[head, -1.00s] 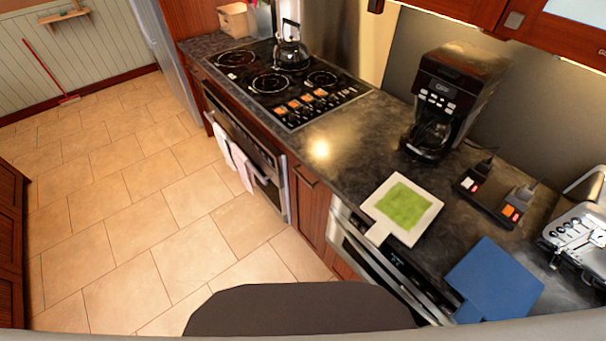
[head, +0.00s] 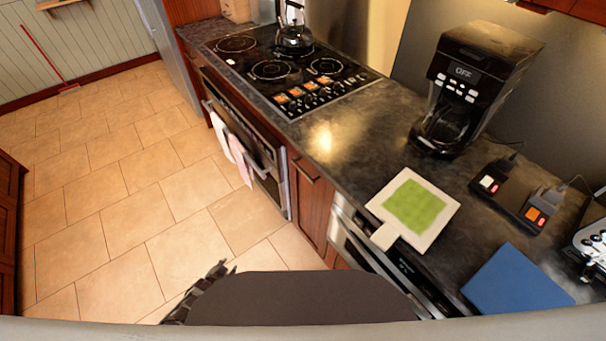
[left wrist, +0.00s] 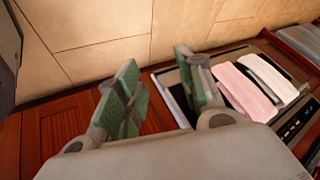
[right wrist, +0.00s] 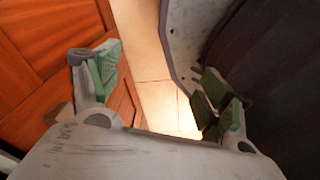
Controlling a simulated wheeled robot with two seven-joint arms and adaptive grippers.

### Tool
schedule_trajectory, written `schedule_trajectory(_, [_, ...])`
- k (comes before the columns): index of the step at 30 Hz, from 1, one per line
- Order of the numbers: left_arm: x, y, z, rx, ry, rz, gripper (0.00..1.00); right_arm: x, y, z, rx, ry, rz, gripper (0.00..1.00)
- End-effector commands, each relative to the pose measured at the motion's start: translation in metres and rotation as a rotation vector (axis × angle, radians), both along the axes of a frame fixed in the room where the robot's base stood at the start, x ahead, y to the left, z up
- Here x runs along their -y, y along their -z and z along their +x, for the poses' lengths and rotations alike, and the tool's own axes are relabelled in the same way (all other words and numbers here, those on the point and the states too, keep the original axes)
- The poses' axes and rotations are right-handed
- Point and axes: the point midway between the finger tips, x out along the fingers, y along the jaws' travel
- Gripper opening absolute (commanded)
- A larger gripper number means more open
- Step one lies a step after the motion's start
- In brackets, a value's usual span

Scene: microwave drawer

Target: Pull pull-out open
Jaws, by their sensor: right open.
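The pull-out, seemingly the steel-and-black drawer front (head: 352,246) under the counter below the white-and-green board, is seen steeply from above in the head view. My dark body hides its lower part, and I cannot make out a gap at its top edge. My left gripper (head: 204,290) shows at the bottom of the head view, over the floor left of the drawer and apart from it. In the left wrist view my left gripper (left wrist: 160,78) is open and empty. My right gripper (right wrist: 160,82) is open and empty in its wrist view; the head view does not show it.
An oven (head: 245,150) with hanging towels (head: 238,158) is left of the drawer, below the cooktop (head: 285,75). A white-and-green board (head: 414,206), blue board (head: 515,282) and coffee maker (head: 470,85) are on the counter. The tiled floor (head: 120,200) is clear at left.

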Motion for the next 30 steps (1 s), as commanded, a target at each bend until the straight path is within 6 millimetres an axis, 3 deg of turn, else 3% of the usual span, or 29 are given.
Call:
schedule_trajectory(1, [-0.001,-0.003,0.019,0.036,0.027,0.010,0.38,-0.002,0.006,0.006,0.003,0.000,0.002,0.79])
schedule_trajectory(6, [0.002,-0.027,0.071,0.143,0.113,0.039,0.38,-0.007,0.008,0.023,0.007,0.001,0.006,0.79])
schedule_trajectory(15, [0.016,-0.078,0.147,0.327,0.265,0.093,0.38,-0.017,0.008,0.051,0.015,0.001,0.013,0.79])
schedule_trajectory(24, [0.039,-0.131,0.201,0.500,0.417,0.151,0.38,-0.026,0.004,0.075,0.023,0.001,0.022,0.79])
schedule_trajectory(30, [0.058,-0.166,0.224,0.607,0.517,0.189,0.38,-0.031,0.000,0.090,0.028,-0.001,0.028,0.79])
